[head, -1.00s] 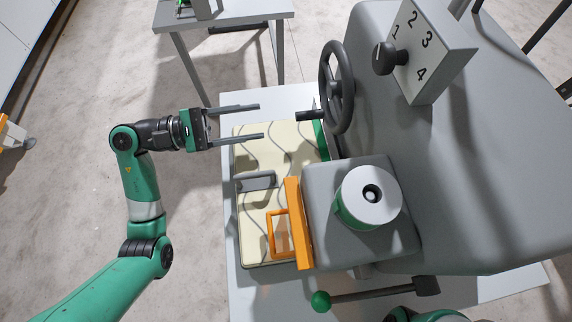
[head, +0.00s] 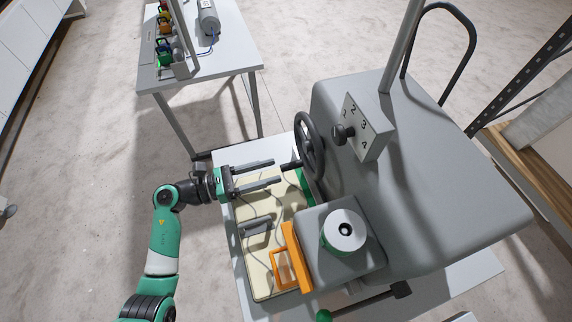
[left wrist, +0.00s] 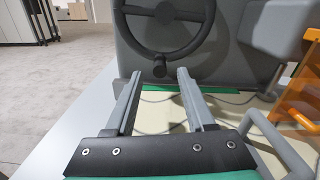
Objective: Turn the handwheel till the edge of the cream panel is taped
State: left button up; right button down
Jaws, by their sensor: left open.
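The dark handwheel (head: 309,147) stands on the side of the grey machine, and its crank handle (head: 290,166) points left toward my gripper. My left gripper (head: 277,171) is open and empty, its fingers pointing at the handle. In the left wrist view, the handle's round end (left wrist: 159,69) shows between and just beyond the fingertips (left wrist: 159,75), apparently untouched. The cream panel (head: 262,282) with wavy grey lines lies flat below, partly under the gripper and machine head. A green strip (head: 305,184) runs along its far right edge. My right gripper is out of view.
An orange guard (head: 290,262) and a grey handle (head: 256,227) stand over the panel. A white-and-green roll (head: 343,232) tops the machine head. A numbered dial (head: 362,130) sits right of the wheel. A lever with a green knob (head: 324,315) is in front. Another table (head: 220,72) stands behind.

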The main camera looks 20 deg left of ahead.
aim_at(286, 165)
pick_arm(q)
jog(key=x, duration=0.5)
grip_shut()
dwell(1.4)
